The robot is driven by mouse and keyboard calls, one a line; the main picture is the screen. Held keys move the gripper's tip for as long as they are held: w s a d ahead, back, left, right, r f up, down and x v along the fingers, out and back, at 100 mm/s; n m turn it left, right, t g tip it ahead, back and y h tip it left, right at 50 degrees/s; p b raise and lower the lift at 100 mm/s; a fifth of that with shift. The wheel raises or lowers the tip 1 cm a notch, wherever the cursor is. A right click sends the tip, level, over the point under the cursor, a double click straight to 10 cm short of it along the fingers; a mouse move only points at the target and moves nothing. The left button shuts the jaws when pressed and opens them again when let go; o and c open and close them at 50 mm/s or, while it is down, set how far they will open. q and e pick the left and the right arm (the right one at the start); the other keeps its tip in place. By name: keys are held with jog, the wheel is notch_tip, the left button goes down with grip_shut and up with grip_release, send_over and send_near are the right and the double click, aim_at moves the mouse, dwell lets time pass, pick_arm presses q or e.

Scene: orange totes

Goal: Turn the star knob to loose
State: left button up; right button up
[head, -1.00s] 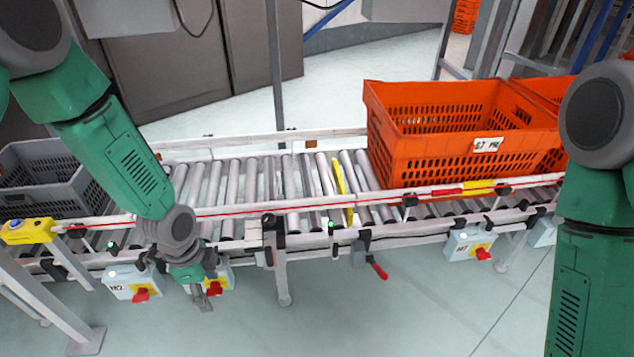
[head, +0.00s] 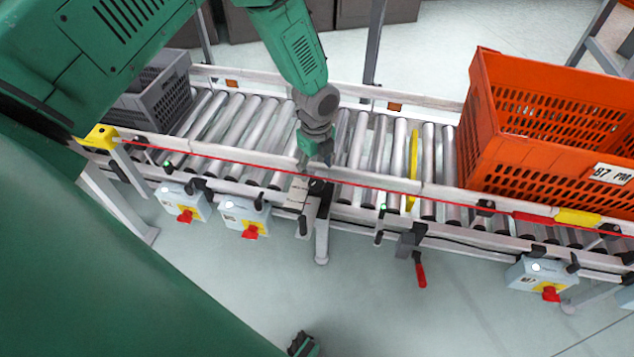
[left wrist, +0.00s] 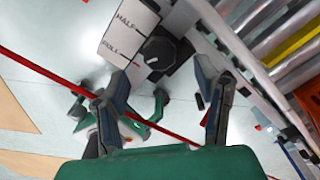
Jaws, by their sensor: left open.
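The black star knob (head: 318,186) sits on the conveyor's front rail. In the left wrist view the knob (left wrist: 158,50) shows larger, beside a white plate (left wrist: 128,32) marked HALF and FULL. The plate's other markings and the knob's exact setting cannot be read. My left gripper (head: 316,158) is just behind and above the knob in the head view. In the left wrist view its two fingers (left wrist: 158,78) are spread apart with nothing between them. The knob lies beyond the fingertips, roughly between their lines, and looks apart from them.
A red cord (head: 375,187) runs along the front rail near the knob. An orange tote (head: 480,130) stands on the rollers at right, a grey tote (head: 165,100) at left. Switch boxes (head: 243,215) with red knobs and a red-handled lever (head: 420,272) hang below the rail.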

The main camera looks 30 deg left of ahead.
aim_at(317, 182)
pick_arm(q)
jog(key=f, duration=0.4)
jog(key=shift+d+f+b, duration=0.15)
jog(key=shift+d+b, duration=0.2)
jog(key=shift+b, duration=0.05)
jog(key=shift+a+f, duration=0.25)
jog(key=shift+f, duration=0.35)
jog(key=shift+a+f, duration=0.15)
jog(key=shift+a, duration=0.15)
jog(key=shift+d, duration=0.4)
jog(key=c, duration=1.1)
